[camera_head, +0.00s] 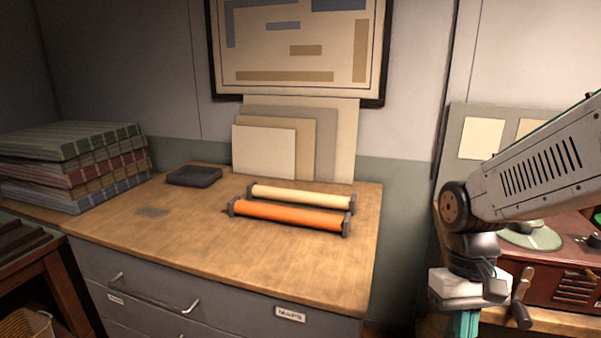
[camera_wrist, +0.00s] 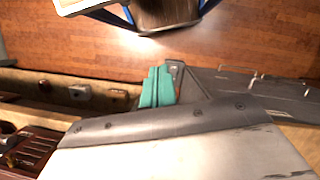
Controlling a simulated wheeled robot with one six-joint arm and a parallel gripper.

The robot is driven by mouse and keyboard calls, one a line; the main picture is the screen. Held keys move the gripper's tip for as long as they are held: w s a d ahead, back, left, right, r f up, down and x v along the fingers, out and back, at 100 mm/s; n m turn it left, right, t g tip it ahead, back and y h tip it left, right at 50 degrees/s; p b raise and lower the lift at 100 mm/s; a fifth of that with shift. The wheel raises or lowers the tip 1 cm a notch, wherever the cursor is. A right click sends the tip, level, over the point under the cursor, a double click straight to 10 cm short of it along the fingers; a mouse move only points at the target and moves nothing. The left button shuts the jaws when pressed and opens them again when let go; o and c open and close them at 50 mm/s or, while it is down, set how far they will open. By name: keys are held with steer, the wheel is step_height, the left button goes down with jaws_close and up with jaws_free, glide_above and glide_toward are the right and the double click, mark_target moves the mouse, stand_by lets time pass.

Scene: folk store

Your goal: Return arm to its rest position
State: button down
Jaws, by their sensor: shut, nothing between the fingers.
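My arm comes in from the right edge in the head view and bends down at a dark joint. My gripper (camera_head: 465,324) points downward at the bottom of that view, its teal fingers cut off by the frame edge. In the wrist view its teal fingers (camera_wrist: 157,87) are together with nothing between them. The gripper is to the right of the wooden-topped map cabinet (camera_head: 200,245) and apart from its top. An orange roll (camera_head: 290,215) and a cream roll (camera_head: 300,198), both with dark end caps, lie side by side on the cabinet.
A stack of striped folded cloths (camera_head: 70,165) and a dark tray (camera_head: 194,176) are on the cabinet's left. Boards (camera_head: 265,152) lean on the wall behind. A red-brown record player (camera_head: 560,255) stands on a table at right, close to my arm. The cabinet's front middle is clear.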

steer(key=s+r+t, duration=0.5)
steer(key=s+r, duration=0.3)
steer(key=r, duration=0.1)
steer(key=shift+s+d+r, duration=0.25)
steer(key=shift+s+d, duration=0.05)
